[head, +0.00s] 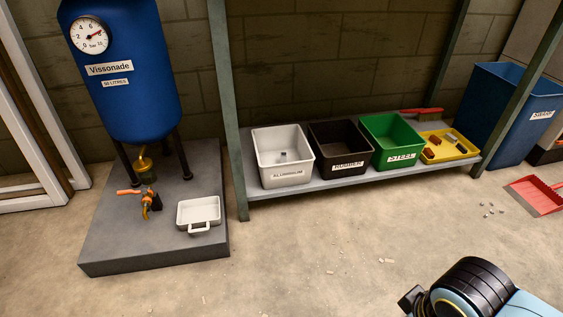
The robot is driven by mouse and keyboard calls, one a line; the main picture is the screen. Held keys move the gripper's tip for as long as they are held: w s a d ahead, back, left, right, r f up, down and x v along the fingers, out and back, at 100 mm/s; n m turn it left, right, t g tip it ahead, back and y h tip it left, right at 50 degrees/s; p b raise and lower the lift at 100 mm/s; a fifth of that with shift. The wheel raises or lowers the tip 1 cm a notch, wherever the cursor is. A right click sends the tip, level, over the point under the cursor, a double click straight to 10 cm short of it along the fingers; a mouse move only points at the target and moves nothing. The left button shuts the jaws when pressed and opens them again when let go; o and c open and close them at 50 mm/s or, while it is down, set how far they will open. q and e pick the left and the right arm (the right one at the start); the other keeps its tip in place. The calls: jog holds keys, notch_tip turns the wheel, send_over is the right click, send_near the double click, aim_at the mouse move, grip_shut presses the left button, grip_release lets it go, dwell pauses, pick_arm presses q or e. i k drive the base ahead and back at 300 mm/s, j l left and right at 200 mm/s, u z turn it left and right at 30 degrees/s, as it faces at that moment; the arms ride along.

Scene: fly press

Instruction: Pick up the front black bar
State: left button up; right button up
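No piece in view can be named the front black bar with certainty. A shallow yellow tray (437,158) at the right end of the low shelf holds a few small pieces. One is a small dark piece (461,147) near its right side; the others look brown and grey. They are too small to tell their exact shape. Part of my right arm, blue and black, enters at the bottom right, far in front of the tray. Neither gripper's fingers show.
A white bin (297,175), black bin (352,172) and green bin (408,157) stand on the shelf left of the tray. A blue tank (125,100) stands on a grey plinth (120,256). A red dustpan (540,195) lies right. Floor between is mostly clear, with scattered bits.

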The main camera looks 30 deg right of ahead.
aim_at(461, 149)
jog(key=l+z, duration=0.15)
jog(key=z, duration=0.35)
jog(key=i+l+z, duration=0.1)
jog(key=z, duration=0.4)
jog(key=i+l+z, duration=0.1)
jog(key=z, duration=0.35)
jog(key=i+l+z, duration=0.1)
jog(key=z, duration=0.4)
